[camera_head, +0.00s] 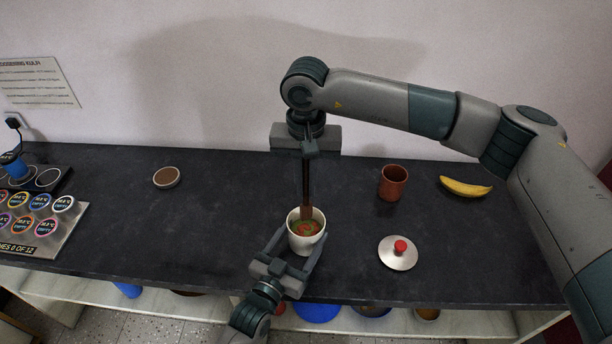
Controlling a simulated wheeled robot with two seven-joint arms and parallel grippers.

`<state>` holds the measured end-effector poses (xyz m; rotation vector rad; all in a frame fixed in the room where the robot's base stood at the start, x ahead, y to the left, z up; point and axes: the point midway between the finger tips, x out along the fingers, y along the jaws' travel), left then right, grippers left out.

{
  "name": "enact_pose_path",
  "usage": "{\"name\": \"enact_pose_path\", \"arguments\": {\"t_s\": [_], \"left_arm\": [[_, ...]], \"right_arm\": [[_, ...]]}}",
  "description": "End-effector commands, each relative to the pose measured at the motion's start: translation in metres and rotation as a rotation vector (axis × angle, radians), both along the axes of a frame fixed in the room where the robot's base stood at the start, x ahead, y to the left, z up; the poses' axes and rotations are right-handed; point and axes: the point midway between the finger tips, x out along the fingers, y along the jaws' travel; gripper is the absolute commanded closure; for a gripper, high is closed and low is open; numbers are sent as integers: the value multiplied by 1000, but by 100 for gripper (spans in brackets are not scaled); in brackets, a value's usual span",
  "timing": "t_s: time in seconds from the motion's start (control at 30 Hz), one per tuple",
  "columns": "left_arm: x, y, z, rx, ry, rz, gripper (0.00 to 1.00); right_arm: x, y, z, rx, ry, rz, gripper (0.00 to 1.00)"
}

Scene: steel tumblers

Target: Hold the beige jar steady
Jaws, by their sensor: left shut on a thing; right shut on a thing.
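The beige jar (293,240) stands upright on the dark counter, near its front edge. Reddish and green contents show inside its open top. My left gripper (301,246) reaches in from the front with one finger on each side of the jar, shut on it. My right gripper (309,152) is above the jar, pointing down, and is shut on a brown stirring tool (306,190). The tool hangs upright with its lower end inside the jar's mouth; its tip is hidden in the contents.
A silver lid with a red knob (398,253), a reddish-brown cup (392,184) and a banana (465,187) lie to the right. A small brown-filled bowl (166,178) and a board of round labels (37,222) are left. The counter (220,200) between is clear.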

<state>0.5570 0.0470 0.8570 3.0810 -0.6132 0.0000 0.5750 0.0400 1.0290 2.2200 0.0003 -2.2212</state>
Motion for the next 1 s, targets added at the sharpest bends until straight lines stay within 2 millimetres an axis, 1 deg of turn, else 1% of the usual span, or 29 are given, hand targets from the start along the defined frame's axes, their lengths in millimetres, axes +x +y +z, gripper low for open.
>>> {"name": "enact_pose_path", "arguments": {"t_s": [1.0], "left_arm": [[0, 0, -1, 1, 2, 0, 67]], "right_arm": [[0, 0, -76, 0, 1, -1, 100]]}}
